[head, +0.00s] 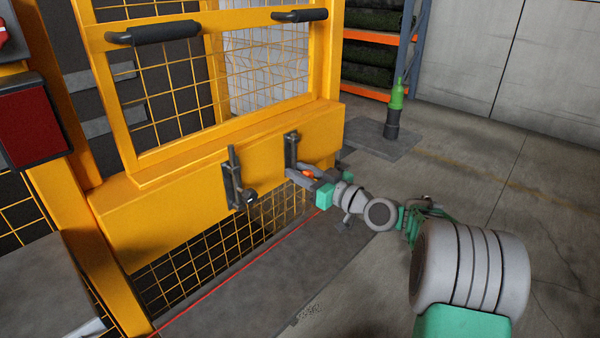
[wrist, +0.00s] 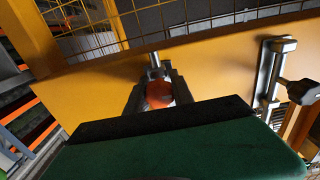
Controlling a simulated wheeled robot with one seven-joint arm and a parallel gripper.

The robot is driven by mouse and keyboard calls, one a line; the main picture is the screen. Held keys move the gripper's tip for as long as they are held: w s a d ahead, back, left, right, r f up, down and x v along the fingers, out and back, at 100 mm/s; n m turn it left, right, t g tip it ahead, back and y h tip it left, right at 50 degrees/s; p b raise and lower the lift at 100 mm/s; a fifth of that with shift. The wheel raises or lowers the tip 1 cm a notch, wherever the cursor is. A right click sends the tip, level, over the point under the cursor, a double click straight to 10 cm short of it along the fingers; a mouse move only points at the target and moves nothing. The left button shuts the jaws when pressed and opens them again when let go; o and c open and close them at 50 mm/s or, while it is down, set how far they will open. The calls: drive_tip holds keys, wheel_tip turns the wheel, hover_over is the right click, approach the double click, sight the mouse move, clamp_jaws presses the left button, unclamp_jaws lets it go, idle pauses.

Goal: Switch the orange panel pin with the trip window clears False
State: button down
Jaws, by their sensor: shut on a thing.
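The orange panel pin (head: 308,173) shows as a small orange spot between my gripper's fingers at the yellow panel (head: 200,185). In the wrist view its rounded orange head (wrist: 158,94) sits between the two dark fingers, with a grey metal piece just beyond it. My gripper (head: 298,173) is shut on the pin, close to the right dark bracket (head: 291,150). Most of the pin is hidden by the fingers. A second dark bracket with a knob (head: 236,182) is on the panel to the left. A thin red line (head: 235,272) runs low along the panel's front.
A mesh frame with black handles (head: 168,32) rises above the panel. A dark red box (head: 30,122) is at the left. The floor at the right is open.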

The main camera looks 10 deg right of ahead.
drive_tip(key=shift+r+p, duration=0.7)
drive_tip(key=shift+r, duration=1.6)
drive_tip(key=c, duration=1.1)
unclamp_jaws()
drive_tip(key=shift+f, duration=0.1)
drive_tip(key=v, duration=0.7)
drive_tip(key=shift+s+d, duration=0.25)
drive_tip(key=shift+s, duration=0.05)
